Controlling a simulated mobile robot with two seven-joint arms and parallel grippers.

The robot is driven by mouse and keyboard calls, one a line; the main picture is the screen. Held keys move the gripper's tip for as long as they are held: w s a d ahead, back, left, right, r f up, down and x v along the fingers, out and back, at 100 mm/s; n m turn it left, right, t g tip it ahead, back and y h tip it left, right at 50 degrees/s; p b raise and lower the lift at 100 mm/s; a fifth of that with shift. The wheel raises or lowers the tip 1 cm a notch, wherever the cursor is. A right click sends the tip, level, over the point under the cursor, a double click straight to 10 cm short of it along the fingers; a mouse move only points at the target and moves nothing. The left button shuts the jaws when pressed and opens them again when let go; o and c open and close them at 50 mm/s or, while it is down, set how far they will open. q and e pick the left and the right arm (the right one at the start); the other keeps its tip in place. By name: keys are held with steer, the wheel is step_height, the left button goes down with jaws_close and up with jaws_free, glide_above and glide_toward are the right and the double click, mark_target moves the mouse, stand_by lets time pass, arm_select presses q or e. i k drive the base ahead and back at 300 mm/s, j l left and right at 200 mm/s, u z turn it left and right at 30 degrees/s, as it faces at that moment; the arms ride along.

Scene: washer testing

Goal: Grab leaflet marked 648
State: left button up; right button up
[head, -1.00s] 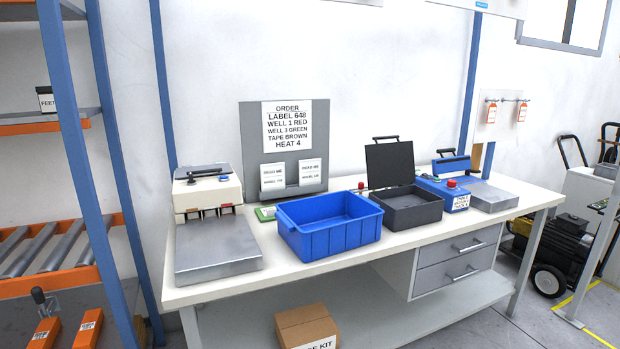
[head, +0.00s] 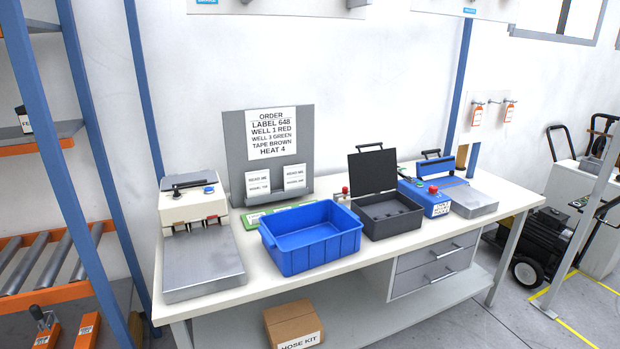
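Two white leaflets stand side by side on the lower part of a grey board (head: 235,140) at the back of the workbench. The left leaflet (head: 258,184) and the right leaflet (head: 294,178) both have a "READ ME" heading. Their lower lines are too small to read surely, so I cannot tell which is marked 648. An order sheet (head: 272,134) above them reads "LABEL 648, WELL 1 RED, WELL 3 GREEN, TAPE BROWN, HEAT 4". Neither of my grippers is in view.
A blue bin (head: 312,243) stands in front of the leaflets, with a green item (head: 249,219) behind it. A press-like machine (head: 195,205) is at left, an open dark case (head: 388,214) at right. A blue rack post (head: 58,130) stands left of the bench (head: 208,309).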

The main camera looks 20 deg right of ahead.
mark_target(294, 176)
steer(key=l+z, duration=0.1)
steer(key=l, duration=0.3)
steer(key=i+l+z, duration=0.1)
steer(key=l, duration=0.3)
steer(key=i+l+z, duration=0.1)
steer(key=l, duration=0.3)
steer(key=i+l+z, duration=0.1)
steer(key=l, duration=0.3)
steer(key=i+l, duration=0.2)
steer(key=l, duration=0.15)
steer(key=z, duration=0.05)
